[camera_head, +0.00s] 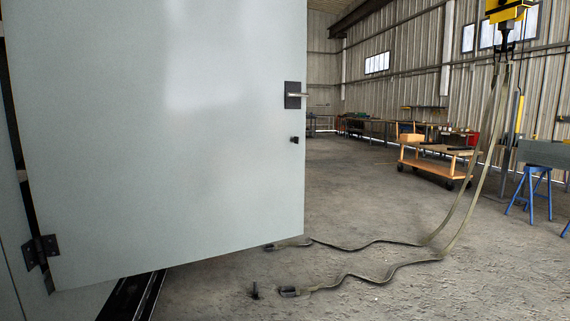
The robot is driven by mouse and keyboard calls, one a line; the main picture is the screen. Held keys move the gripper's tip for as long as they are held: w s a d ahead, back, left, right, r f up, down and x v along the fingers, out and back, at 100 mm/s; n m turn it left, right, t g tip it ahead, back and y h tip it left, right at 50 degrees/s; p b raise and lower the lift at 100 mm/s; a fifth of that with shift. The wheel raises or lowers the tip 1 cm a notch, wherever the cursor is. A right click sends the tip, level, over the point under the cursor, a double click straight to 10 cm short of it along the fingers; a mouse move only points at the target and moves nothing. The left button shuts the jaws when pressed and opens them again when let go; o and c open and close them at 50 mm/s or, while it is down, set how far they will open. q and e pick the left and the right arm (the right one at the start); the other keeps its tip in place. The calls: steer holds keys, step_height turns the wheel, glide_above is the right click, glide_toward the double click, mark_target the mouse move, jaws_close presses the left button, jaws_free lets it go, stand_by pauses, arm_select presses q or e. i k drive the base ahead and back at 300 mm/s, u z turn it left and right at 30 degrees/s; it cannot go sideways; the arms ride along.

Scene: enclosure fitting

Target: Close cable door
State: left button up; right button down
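A large pale grey cabinet door (170,130) fills the left half of the head view. It stands open, swung out from its hinge side at the left. A dark hinge (40,251) shows at its lower left corner. A dark latch plate with a metal handle (294,95) sits near its right edge, and a small dark knob (295,140) is below it. A strip of the enclosure frame (12,240) shows at the far left. The inside of the enclosure is mostly hidden behind the door. Neither of my grippers is in view.
Lifting straps (480,150) hang from a yellow hoist (507,12) at the right and trail across the floor below the door. An orange cart (432,165) and blue trestles (530,188) stand farther back at the right. The concrete floor (350,210) between is largely open.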

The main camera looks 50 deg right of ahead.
mark_target(154, 134)
steer(key=k, duration=0.65)
steer(key=z, duration=0.6)
steer(key=i, duration=1.4)
steer(key=u, duration=0.1)
